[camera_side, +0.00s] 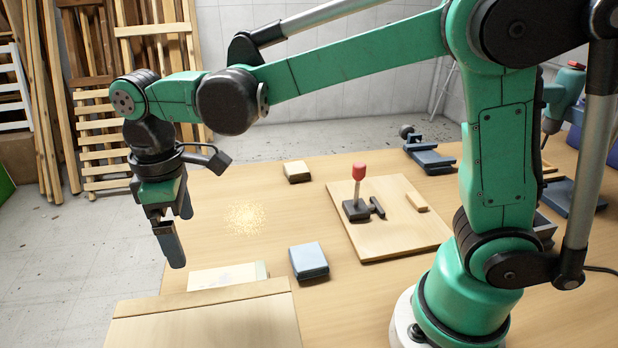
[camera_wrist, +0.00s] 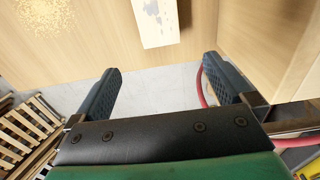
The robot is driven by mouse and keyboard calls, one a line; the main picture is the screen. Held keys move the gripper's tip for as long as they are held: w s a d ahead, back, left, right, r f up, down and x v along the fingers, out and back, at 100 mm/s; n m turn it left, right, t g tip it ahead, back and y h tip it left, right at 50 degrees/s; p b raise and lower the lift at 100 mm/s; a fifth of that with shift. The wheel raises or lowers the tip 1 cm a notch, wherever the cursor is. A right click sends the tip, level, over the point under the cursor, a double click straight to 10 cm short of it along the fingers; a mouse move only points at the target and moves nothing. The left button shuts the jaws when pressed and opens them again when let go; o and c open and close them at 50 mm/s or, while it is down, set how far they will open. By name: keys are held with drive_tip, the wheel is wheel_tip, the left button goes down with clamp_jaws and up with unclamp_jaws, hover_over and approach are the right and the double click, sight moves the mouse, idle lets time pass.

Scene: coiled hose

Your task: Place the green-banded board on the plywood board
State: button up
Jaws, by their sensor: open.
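A pale, flat board (camera_side: 222,277) with a blotchy top lies on the table, partly hidden behind a wooden box in the side view. It also shows in the wrist view (camera_wrist: 156,22), beyond my fingertips. A light wooden board (camera_side: 405,237), which looks like the plywood board, lies flat right of centre and bears a red-knobbed lever. My gripper (camera_side: 171,236) is open and empty above the table's left edge. Its two fingers stand wide apart in the wrist view (camera_wrist: 162,68).
A blue-topped block (camera_side: 309,260) and a cream-topped block (camera_side: 297,171) stand on the table (camera_side: 290,210). Sawdust (camera_side: 245,218) lies left of centre. Blue clamps (camera_side: 430,158) stand at the back right. A red hose (camera_wrist: 206,88) shows beside one finger.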

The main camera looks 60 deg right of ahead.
drive_tip(key=s+d+m+t, duration=0.7)
drive_tip(key=d+m, duration=0.2)
drive_tip(key=d, duration=0.4)
drive_tip(key=shift+r, duration=0.2)
